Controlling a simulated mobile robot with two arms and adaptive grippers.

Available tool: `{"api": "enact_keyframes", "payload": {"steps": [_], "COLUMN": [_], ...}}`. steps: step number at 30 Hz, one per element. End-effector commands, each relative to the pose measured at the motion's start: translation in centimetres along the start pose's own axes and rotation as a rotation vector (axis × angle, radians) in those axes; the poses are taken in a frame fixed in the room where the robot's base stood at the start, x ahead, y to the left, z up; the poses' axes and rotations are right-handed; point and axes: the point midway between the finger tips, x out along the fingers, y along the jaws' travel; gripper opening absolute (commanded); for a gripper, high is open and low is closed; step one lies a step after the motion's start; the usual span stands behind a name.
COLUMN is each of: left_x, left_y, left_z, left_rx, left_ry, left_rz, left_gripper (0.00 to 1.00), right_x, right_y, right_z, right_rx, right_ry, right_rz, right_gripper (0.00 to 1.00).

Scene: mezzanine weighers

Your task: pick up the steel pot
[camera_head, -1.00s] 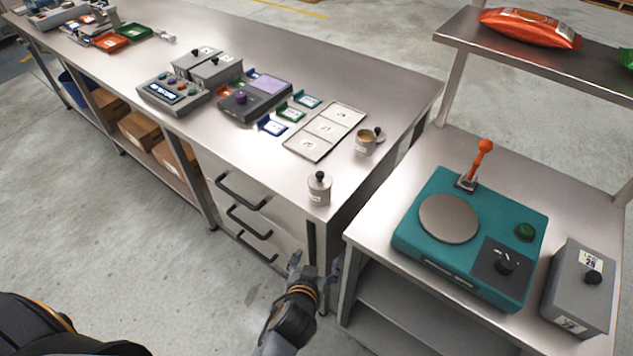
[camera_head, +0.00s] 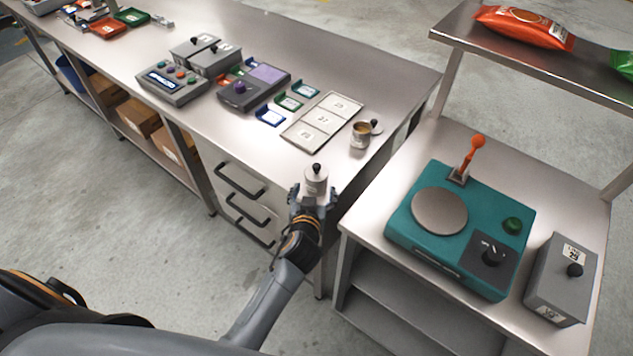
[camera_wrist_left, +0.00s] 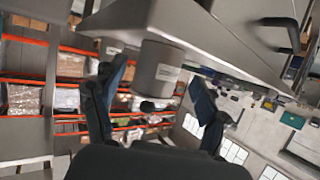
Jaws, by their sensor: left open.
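A small steel pot (camera_head: 316,181) with a black-knobbed lid stands upright near the front right corner of the long bench. It also shows upside down in the left wrist view (camera_wrist_left: 158,68), between the two fingers and a little beyond them. My left gripper (camera_head: 313,194) is open, with its fingers to either side of the pot's lower part. I cannot tell whether a finger touches it. The gripper also shows at the bottom of the left wrist view (camera_wrist_left: 153,100). My right gripper is not in view.
An open metal cup (camera_head: 361,137) with brown contents stands behind, its knobbed lid (camera_head: 376,127) beside it. A numbered tray (camera_head: 302,143) lies left of it. A teal scale (camera_head: 411,242) and a grey box (camera_head: 556,290) stand on the right table. Drawer handles (camera_head: 240,181) jut from the bench front.

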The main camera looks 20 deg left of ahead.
Motion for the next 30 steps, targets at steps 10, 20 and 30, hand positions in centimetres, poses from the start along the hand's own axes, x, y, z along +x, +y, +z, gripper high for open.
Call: {"api": "enact_keyframes", "payload": {"steps": [10, 20, 30], "left_x": [4.1, 4.5, 4.5], "left_y": [0.1, 0.1, 0.1], "left_z": [-0.9, -0.8, -0.8], "left_rx": [0.003, 0.001, 0.001], "left_ry": [0.002, 0.001, 0.001], "left_rz": [0.0, 0.0, 0.0], "left_gripper": [0.74, 0.7, 0.0], "right_x": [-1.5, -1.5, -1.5], "right_y": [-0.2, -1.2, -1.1], "right_z": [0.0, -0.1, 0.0], "right_rx": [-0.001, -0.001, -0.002], "right_ry": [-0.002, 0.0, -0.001], "right_rz": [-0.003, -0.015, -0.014], "right_gripper": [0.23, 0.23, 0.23]}}
